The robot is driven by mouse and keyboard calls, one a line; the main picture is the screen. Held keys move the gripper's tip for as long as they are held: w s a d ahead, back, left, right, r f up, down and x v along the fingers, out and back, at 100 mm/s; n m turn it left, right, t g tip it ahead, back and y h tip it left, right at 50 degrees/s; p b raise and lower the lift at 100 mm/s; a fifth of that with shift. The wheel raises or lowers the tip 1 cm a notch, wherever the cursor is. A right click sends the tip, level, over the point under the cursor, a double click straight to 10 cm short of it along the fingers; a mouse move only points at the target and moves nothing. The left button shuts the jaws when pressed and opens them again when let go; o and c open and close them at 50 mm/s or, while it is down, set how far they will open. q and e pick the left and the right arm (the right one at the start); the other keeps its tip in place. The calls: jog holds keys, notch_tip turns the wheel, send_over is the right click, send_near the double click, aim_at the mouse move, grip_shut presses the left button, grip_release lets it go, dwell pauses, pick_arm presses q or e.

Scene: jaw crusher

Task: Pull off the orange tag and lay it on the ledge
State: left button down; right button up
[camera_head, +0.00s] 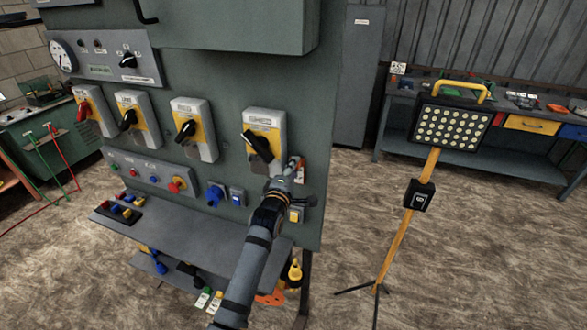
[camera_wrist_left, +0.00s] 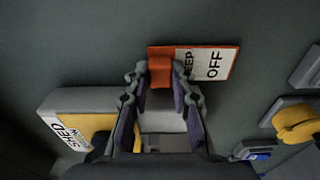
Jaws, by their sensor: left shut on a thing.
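The orange tag (camera_head: 299,168) is at the right end of the panel, beside the rightmost rotary switch (camera_head: 263,140). In the left wrist view the tag (camera_wrist_left: 215,64) has an orange rim and a white face reading "OFF" and part of "KEEP". My left gripper (camera_head: 288,178) is at the tag. In the left wrist view its fingers (camera_wrist_left: 160,75) are closed on the tag's orange tab. I cannot tell whether the tag touches the panel. The grey ledge (camera_head: 190,240) juts out below the panel, partly hidden by my left arm. My right gripper is not in view.
A tray of coloured parts (camera_head: 118,211) sits at the ledge's left end. A blue plug (camera_head: 215,193) sticks out above the ledge. Several switches line the panel. A lamp on a yellow tripod (camera_head: 425,180) stands to the right. The ledge's middle is clear.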

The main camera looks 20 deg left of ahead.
pick_arm(q)
jog(key=shift+f, duration=0.1)
jog(key=s+p, duration=0.2)
jog(key=s, duration=0.3)
jog(key=shift+s+p, duration=0.1)
jog(key=shift+p, duration=0.2)
dwell(0.3)
